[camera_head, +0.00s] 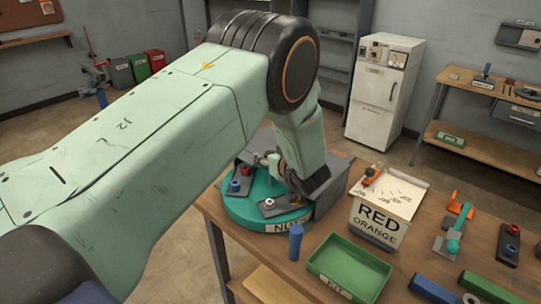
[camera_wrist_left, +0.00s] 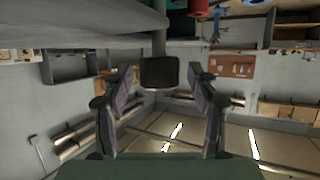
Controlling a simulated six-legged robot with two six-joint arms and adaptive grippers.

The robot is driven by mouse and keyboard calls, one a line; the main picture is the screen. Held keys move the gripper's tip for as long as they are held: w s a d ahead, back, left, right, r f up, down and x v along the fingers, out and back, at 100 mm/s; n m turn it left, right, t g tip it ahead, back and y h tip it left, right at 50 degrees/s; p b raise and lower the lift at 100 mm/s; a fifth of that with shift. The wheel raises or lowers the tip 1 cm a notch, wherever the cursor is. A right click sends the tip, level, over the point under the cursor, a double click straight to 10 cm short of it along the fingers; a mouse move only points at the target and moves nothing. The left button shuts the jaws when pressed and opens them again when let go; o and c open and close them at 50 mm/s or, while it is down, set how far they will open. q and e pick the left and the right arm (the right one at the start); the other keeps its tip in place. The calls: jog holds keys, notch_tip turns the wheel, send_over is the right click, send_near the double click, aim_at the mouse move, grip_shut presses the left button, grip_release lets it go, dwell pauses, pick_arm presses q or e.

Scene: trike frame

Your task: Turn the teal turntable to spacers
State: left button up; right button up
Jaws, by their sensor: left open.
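The teal turntable (camera_head: 240,213) sits on the wooden bench in the head view, partly hidden by my left arm. A white label (camera_head: 287,226) on its front rim starts with "N"; the rest is hard to read. Dark plates with red, blue and pale parts lie on top. In the left wrist view, which looks upside down, a grey post with a dark square end (camera_wrist_left: 160,72) stands between the fingers of my left gripper (camera_wrist_left: 160,85). The fingers are open and apart from it. In the head view the gripper is mostly hidden behind my arm. My right gripper is not in view.
A grey box (camera_head: 330,190) stands right behind the turntable. A blue cylinder (camera_head: 296,242), a green tray (camera_head: 350,268) and a bin labelled RED ORANGE (camera_head: 378,222) are close on the right. Several tools and parts lie farther right.

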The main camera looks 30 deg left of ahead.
pick_arm(q)
jog(key=v, duration=0.7)
jog(key=shift+c, duration=0.2)
